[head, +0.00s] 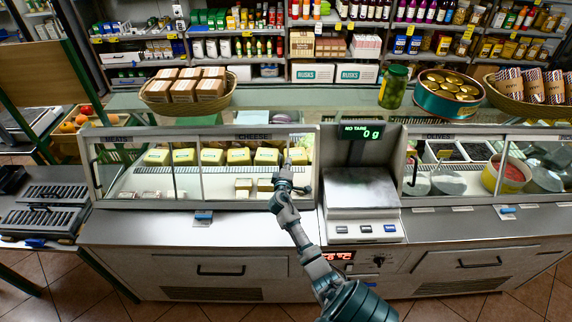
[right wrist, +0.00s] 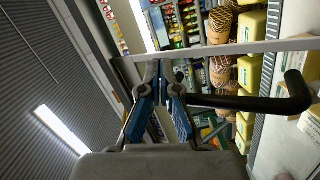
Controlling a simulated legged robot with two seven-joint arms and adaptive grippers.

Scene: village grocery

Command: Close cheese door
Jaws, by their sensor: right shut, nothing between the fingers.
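The cheese door (head: 225,180) is a glass front panel under the CHEESE label, left of the scale; I cannot tell how far open it stands. Yellow cheese blocks (head: 238,156) sit in rows inside. My right gripper (head: 287,167) is upright at the right part of the cheese section. In the right wrist view its blue-padded fingers (right wrist: 164,80) are together and empty. A black bar handle (right wrist: 250,103) runs right from beside the fingers; whether they touch it is unclear. Cheese blocks also show at the right of that view (right wrist: 250,70). My left gripper is not in view.
A scale (head: 362,190) stands right of the cheese section. The meats section (head: 135,182) adjoins it on the left. Baskets (head: 190,106), a pickle jar (head: 393,87) and a tin (head: 447,95) stand on top of the counter. The steel ledge in front is mostly clear.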

